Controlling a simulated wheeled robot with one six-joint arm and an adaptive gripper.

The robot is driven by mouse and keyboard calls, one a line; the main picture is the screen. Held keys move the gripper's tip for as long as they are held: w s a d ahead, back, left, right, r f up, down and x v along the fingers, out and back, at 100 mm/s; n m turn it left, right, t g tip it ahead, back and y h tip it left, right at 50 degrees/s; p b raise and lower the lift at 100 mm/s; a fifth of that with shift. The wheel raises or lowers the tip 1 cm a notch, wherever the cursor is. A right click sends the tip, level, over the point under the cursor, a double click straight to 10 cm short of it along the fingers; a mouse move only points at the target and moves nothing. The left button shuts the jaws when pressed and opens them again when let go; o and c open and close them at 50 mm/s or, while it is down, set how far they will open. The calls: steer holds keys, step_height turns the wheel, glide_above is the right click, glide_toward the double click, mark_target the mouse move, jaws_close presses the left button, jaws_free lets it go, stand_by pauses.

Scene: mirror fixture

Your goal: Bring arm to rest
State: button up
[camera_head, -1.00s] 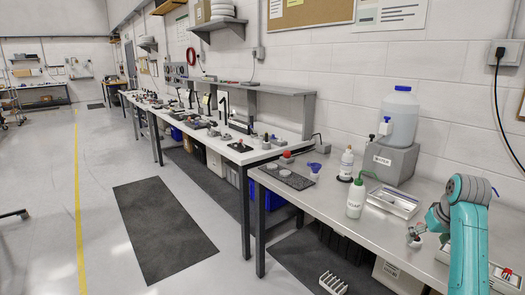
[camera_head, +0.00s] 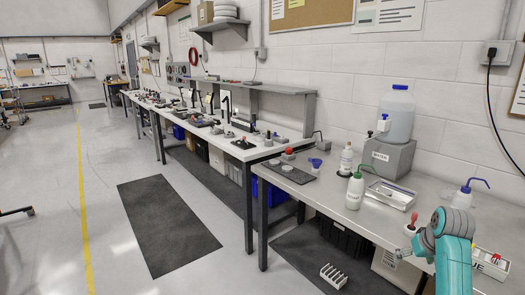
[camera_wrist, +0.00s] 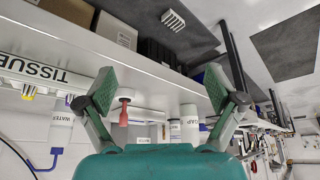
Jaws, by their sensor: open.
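My gripper (camera_wrist: 160,90) is open, its two green-padded fingers spread wide in the wrist view with nothing between the pads. In the head view my teal arm reaches up at the lower right, and the gripper (camera_head: 403,252) is partly hidden at the front edge of the grey bench (camera_head: 335,205). A red-tipped item (camera_head: 411,224) stands on the bench just behind it. That item also shows beyond the fingers in the wrist view (camera_wrist: 123,113), apart from them.
A green-capped wash bottle (camera_head: 355,190), a metal tray (camera_head: 390,195), a blue-capped jug on a stand (camera_head: 397,115) and a blue-spouted bottle (camera_head: 462,202) stand on the bench. Open floor (camera_head: 55,200) lies left.

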steer(key=s+a+f+t, duration=0.1)
steer(key=s+a+f, duration=0.35)
steer(key=f, duration=0.35)
steer(key=s+a+f+t, duration=0.1)
steer(key=s+a+f, duration=0.35)
steer(key=f, duration=0.25)
steer(key=s+a+f+t, duration=0.1)
steer(key=s+a+f, duration=0.35)
steer(key=f, duration=0.35)
steer(key=s+a+f+t, duration=0.1)
steer(key=s+a+f, duration=0.3)
steer(key=s, duration=0.6)
steer(key=s+a+t, duration=0.2)
steer(key=s+a, duration=0.2)
steer(key=s, duration=0.7)
steer(key=s+a+r+t, duration=0.1)
steer(key=s+a+r, duration=0.1)
steer(key=s+r, duration=0.8)
steer(key=s+a+r+n+t, duration=0.1)
steer(key=s+a+r+t, duration=0.1)
steer(key=s+r, duration=0.7)
steer(key=s+a, duration=0.1)
steer(key=s, duration=0.3)
steer(key=shift+a+r+t+y, duration=0.15)
steer(key=shift+r+t+y, duration=0.15)
steer(key=shift+r+y, duration=0.1)
